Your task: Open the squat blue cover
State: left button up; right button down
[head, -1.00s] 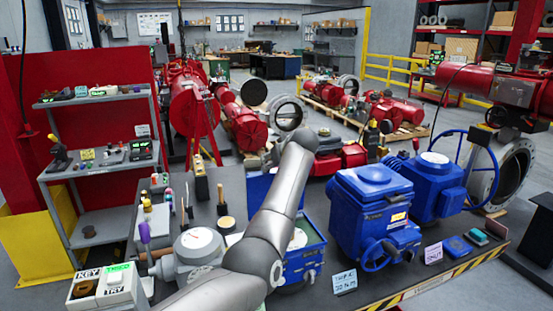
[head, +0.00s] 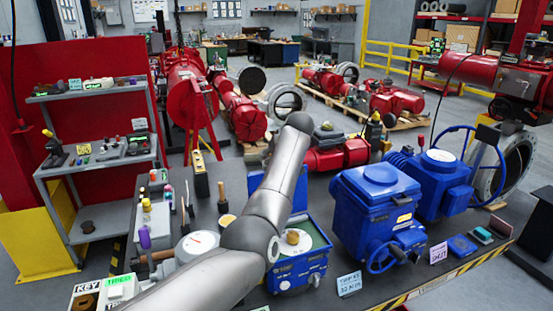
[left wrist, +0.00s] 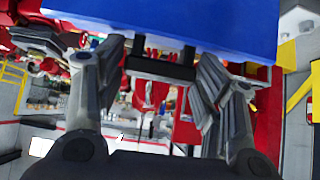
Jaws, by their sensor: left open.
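A low, squat blue housing (head: 297,275) stands on the dark bench in the head view, with its top open. A green rim, a pale disc and a tan knob (head: 293,237) show inside. A blue panel (head: 257,184) stands upright behind it, partly hidden by my left arm; it looks like the raised cover. In the left wrist view a blue surface (left wrist: 200,25) crosses the top, close to the fingertips. My left gripper (left wrist: 160,65) is open, with its fingers spread below this surface; contact cannot be told. In the head view my arm hides the gripper. My right gripper is not in view.
A taller blue actuator (head: 375,205) with a handwheel stands close to the right of the housing, its lid closed. Another blue actuator (head: 440,180) is beyond it. A white gauge (head: 198,243) stands to the left. A grey shelf (head: 95,150) is at the far left.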

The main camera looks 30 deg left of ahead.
pick_arm(q)
jog(key=shift+o, duration=1.1)
jog(key=shift+s+d+f, duration=0.1)
jog(key=shift+s+f, duration=0.2)
jog(key=shift+f, duration=0.55)
jog(key=shift+w, duration=0.1)
jog(key=shift+d+r, duration=0.35)
jog(key=shift+r, duration=0.2)
jog(key=v, duration=1.1)
jog(key=shift+a+r, duration=0.15)
jog(key=shift+r, duration=0.2)
